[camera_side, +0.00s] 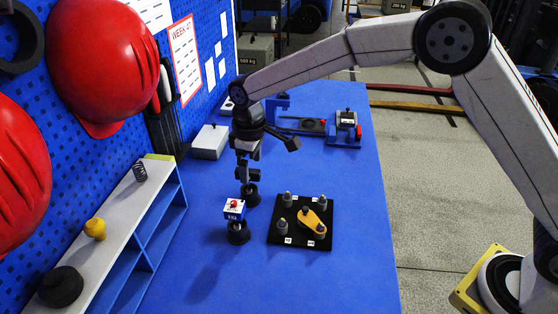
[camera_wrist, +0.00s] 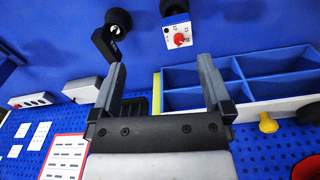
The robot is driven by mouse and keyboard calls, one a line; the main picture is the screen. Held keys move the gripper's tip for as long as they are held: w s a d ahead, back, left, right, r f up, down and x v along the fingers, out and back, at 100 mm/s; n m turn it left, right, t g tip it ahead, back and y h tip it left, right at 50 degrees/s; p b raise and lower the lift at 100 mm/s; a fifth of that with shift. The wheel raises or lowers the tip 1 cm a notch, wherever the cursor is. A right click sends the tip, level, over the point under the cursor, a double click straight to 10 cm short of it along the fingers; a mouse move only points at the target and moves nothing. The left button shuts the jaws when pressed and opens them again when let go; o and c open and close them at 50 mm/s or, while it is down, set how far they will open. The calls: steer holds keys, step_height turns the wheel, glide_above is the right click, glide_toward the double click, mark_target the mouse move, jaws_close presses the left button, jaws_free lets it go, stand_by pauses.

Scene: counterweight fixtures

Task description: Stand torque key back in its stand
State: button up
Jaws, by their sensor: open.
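My gripper (camera_wrist: 162,64) is open in the wrist view, with nothing between its fingers. In front of that, a small blue-and-white box with a red knob (camera_side: 234,208) sits on another round black base (camera_side: 238,236). The box shows its red dial in the wrist view (camera_wrist: 178,36). A black angled piece (camera_wrist: 104,44) lies beyond the left finger there. I cannot tell for sure which piece is the torque key or which is its stand.
A black board with pegs and an orange lever (camera_side: 310,219) lies to the right. A shelf (camera_side: 118,212) runs along the pegboard wall. A grey box (camera_side: 210,142), a dark bar-like tool (camera_side: 300,124) and a blue-based device (camera_side: 346,128) lie farther back. The table's front right is clear.

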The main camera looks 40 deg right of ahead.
steer(key=s+d+m+t, duration=0.1)
steer(key=s+d+m, duration=0.2)
steer(key=s+d, duration=0.6)
steer(key=s+d+f+m+t, duration=0.1)
steer(key=s+d+m, duration=0.3)
steer(key=s+d, duration=0.5)
steer(key=s, duration=0.5)
steer(key=shift+s+m, duration=0.25)
steer(key=shift+m, duration=0.05)
steer(key=shift+d, duration=0.1)
